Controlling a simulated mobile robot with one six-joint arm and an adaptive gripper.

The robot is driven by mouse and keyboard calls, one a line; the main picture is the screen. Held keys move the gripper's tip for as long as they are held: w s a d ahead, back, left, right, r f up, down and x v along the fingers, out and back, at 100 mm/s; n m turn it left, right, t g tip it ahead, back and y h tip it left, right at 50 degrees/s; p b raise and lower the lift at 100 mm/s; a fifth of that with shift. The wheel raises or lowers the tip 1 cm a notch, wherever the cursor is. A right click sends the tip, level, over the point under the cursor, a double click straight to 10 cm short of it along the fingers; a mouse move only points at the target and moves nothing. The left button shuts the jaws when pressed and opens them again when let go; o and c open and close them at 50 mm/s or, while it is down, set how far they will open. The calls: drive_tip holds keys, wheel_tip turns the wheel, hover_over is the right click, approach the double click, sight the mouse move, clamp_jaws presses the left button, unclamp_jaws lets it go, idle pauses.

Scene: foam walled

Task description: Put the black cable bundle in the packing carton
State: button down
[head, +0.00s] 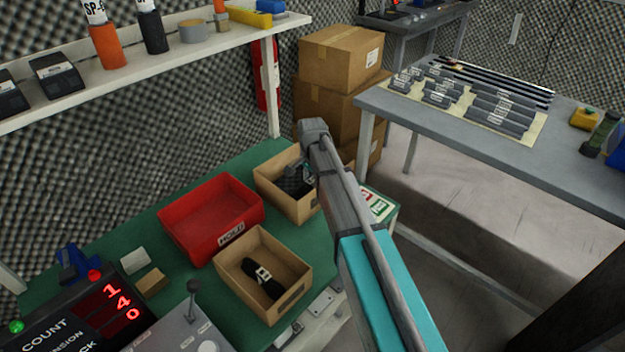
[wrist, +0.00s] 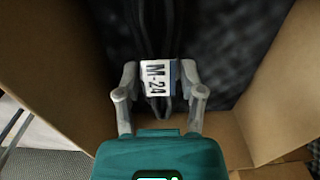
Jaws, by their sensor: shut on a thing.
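My gripper (wrist: 158,82) is shut on a black cable bundle (wrist: 160,35) at its white and blue tag, which reads M-24. The held bundle hangs within the walls of an open brown carton (wrist: 285,70), with dark textured foam behind it. In the head view my gripper (head: 308,174) is at the rear carton (head: 268,189), partly hidden by my arm. I cannot tell whether the bundle touches the carton floor. Another black bundle (head: 270,288) with a white tag lies in the nearer open carton (head: 228,272); its tag is unreadable.
A red HOLD tray (head: 194,243) stands left of the cartons on the green bench (head: 130,232). A shelf (head: 150,67) runs above the bench's back. A green and white box (head: 378,204) is right of the rear carton. A grey table (head: 460,137) stands further right.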

sight(312, 179)
drive_tip(key=shift+f+b, duration=0.35)
drive_tip(key=shift+f, duration=0.05)
drive_tip(key=shift+c, duration=1)
unclamp_jaws()
drive_tip(key=shift+r, duration=0.1)
wheel_tip(312, 179, up, 13)
drive_tip(key=p, duration=1.3)
